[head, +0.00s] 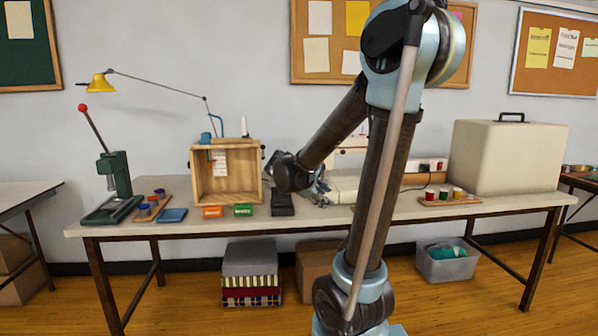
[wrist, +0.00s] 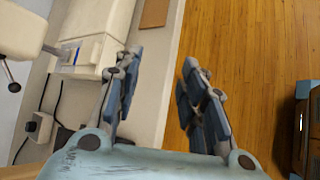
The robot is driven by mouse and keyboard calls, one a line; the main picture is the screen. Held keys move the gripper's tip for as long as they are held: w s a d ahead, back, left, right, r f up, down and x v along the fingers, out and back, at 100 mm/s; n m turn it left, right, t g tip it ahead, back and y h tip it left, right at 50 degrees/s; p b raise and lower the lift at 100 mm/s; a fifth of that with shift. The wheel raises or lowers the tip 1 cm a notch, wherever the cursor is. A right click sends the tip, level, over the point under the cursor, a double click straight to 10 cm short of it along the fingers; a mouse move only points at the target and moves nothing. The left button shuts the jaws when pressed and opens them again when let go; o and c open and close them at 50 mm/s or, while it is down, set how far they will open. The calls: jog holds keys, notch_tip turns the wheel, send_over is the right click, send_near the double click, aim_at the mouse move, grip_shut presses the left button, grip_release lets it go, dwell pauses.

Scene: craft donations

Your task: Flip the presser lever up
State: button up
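A white sewing machine (head: 344,183) stands on the long table, largely hidden behind my arm in the head view. In the wrist view its white body (wrist: 97,25) fills the upper left. A short dark lever with a rounded end (wrist: 9,76) sticks out below a white part at the far left edge; I cannot tell for sure that it is the presser lever. My gripper (head: 319,187) is small in the head view, left of the machine. In the wrist view my gripper (wrist: 162,63) is open and empty, its fingers apart and clear of the lever.
A wooden crate (head: 198,186), a green lever press (head: 115,172) and small boxes stand left of my gripper. A beige machine cover (head: 505,158) and a tray of thread spools (head: 450,202) are at right. The table's front edge runs below; open wooden floor (wrist: 240,40) lies beyond it.

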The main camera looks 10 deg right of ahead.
jog(key=w+a+r+n+t+h, duration=0.1)
jog(key=w+a+n+t, duration=0.1)
jog(key=w+a, duration=0.3)
jog(key=w+a+r+n+t+h, duration=0.1)
jog(key=w+a+n+t, duration=0.1)
jog(key=w+a+n, duration=0.3)
jog(key=w+a+r+n+t+h, duration=0.1)
jog(key=w+a+n+t, duration=0.2)
jog(key=w+a, duration=0.3)
jog(key=shift+w+a+n+h, duration=0.15)
jog(key=shift+a+n+h, duration=0.3)
jog(key=shift+n, duration=0.15)
jog(key=x, duration=1.7)
jog(key=shift+f, duration=0.2)
grip_shut()
